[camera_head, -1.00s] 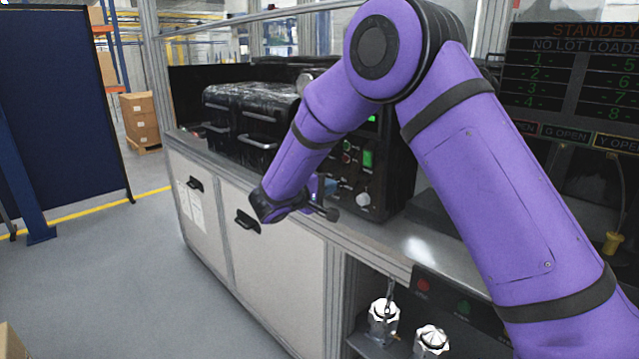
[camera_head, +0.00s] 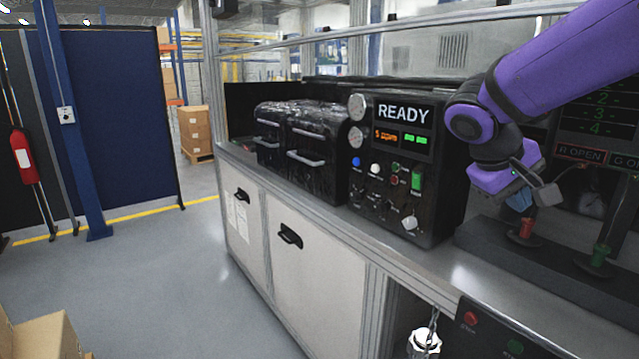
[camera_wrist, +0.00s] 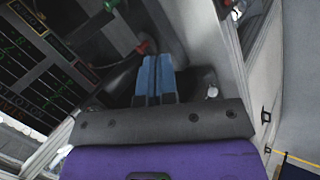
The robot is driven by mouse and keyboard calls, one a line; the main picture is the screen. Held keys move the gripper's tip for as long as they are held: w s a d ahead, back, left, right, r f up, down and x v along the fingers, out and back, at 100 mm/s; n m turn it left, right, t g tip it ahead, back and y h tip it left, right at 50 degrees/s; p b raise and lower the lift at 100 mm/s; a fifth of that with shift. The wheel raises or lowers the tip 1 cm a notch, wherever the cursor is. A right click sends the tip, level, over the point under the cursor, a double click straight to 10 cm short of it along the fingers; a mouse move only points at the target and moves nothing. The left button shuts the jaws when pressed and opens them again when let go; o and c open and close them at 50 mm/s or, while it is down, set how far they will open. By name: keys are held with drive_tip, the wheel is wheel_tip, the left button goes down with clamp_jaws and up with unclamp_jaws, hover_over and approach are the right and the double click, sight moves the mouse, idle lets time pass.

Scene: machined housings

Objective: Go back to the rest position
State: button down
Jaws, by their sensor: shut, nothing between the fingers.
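My purple arm reaches in from the upper right of the head view. My gripper (camera_head: 519,199) hangs above the right part of the bench, beside the black control box (camera_head: 408,165) with its READY display. Its blue fingers are partly hidden in the head view. In the wrist view the two blue fingers of my gripper (camera_wrist: 156,80) lie side by side, closed, with nothing held between them.
A red-topped fixture (camera_head: 527,228) stands close below my gripper, and a green one (camera_head: 600,256) stands to its right. A status board (camera_head: 610,105) is behind my arm. The floor (camera_head: 160,270) at left is open.

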drive_tip(key=s+a+m+t+y, duration=0.1)
drive_tip(key=s+y, duration=0.6)
drive_tip(key=s, duration=1)
drive_tip(key=m+t, duration=0.1)
drive_tip(key=t, duration=0.1)
drive_tip(key=shift+s+a+r+t, duration=0.25)
drive_tip(key=shift+s+t, duration=0.05)
drive_tip(key=shift+s, duration=0.1)
